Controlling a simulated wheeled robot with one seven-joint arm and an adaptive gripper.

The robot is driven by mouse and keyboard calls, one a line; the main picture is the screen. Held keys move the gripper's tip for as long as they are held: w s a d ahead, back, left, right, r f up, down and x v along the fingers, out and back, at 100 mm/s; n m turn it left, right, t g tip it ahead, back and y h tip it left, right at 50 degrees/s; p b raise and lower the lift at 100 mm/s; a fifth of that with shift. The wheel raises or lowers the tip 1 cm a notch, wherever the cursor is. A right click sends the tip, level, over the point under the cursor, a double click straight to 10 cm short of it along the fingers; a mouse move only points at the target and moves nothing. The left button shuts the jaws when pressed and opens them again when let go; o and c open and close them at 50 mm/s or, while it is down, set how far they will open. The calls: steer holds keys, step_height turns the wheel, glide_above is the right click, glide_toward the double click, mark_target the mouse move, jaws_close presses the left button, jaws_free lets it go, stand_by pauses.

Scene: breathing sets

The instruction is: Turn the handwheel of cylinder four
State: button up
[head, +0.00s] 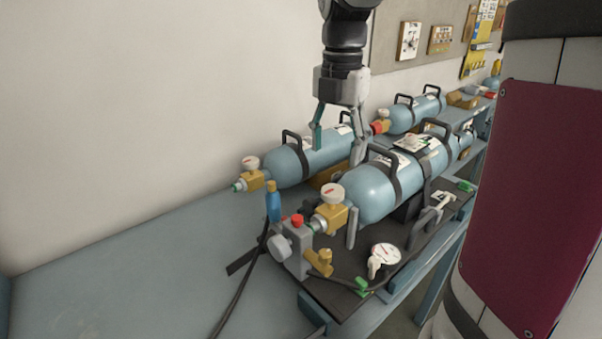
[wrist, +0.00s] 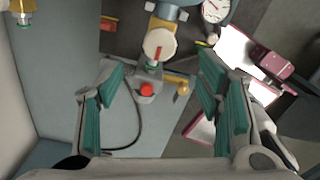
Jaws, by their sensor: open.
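In the head view the front blue cylinder (head: 372,194) lies on a dark board. A brass valve with a white handwheel (head: 333,192) is on its near end. A second blue cylinder (head: 283,167) lies behind it to the left, with its own white handwheel (head: 250,163). No number is readable, so I cannot tell which is cylinder four. My gripper (head: 338,152) is open and empty, pointing down over the cylinders. In the wrist view a white handwheel (wrist: 159,44) with a red mark shows beyond and between my gripper's open teal-padded fingers (wrist: 162,72), apart from them.
A grey block with a red knob (head: 296,222) and a hose stands in front of the front valve. A white gauge (head: 384,256) lies to its right. More cylinders (head: 415,113) lie farther back. The bench (head: 130,275) is clear at the left.

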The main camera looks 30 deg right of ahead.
mark_target(333, 189)
step_height(333, 189, down, 9)
steer(key=shift+r, duration=0.1)
steer(key=shift+c, duration=0.2)
steer(key=c, duration=1.1)
